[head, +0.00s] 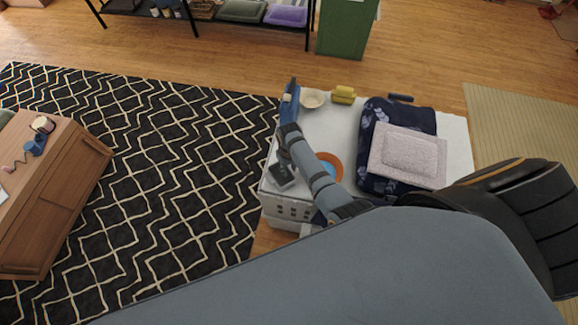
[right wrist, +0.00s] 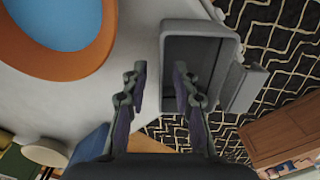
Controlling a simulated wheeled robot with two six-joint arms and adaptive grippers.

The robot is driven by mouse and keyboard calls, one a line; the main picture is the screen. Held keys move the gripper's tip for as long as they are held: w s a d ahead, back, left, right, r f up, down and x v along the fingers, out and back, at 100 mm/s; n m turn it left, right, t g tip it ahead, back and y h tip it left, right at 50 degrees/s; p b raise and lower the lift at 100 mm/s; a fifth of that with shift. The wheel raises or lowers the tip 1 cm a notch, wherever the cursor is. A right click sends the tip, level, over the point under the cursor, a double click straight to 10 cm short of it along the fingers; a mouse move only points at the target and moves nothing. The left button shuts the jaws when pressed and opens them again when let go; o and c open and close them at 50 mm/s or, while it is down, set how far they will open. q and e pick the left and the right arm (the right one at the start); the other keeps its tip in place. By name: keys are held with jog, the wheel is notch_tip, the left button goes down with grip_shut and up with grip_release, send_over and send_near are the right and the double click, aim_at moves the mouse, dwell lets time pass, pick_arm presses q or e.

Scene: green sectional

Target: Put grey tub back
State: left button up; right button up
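The small grey tub (head: 282,177) is at the left edge of the white table top. The right wrist view shows it as an open, empty-looking grey box (right wrist: 200,75), with a grey flap-like piece on its right. My right gripper (right wrist: 163,80) is open over the tub. In the right wrist view one finger shows left of the tub's left wall and the other over its inside; I cannot tell whether they touch it. In the head view my right arm hides part of this spot. My left gripper is not in view.
An orange-rimmed bowl with a blue inside (head: 330,166) stands right of the tub. A blue object (head: 289,104), a cream bowl (head: 312,98) and a yellow item (head: 344,94) lie farther back. Dark folded cloth (head: 374,125) bears a pale cushion (head: 409,156). A wooden cabinet (head: 62,190) stands left.

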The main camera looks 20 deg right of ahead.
notch_tip(320, 180, up, 12)
jog(key=shift+r+p, duration=0.15)
jog(key=shift+p, duration=0.25)
dwell(0.4)
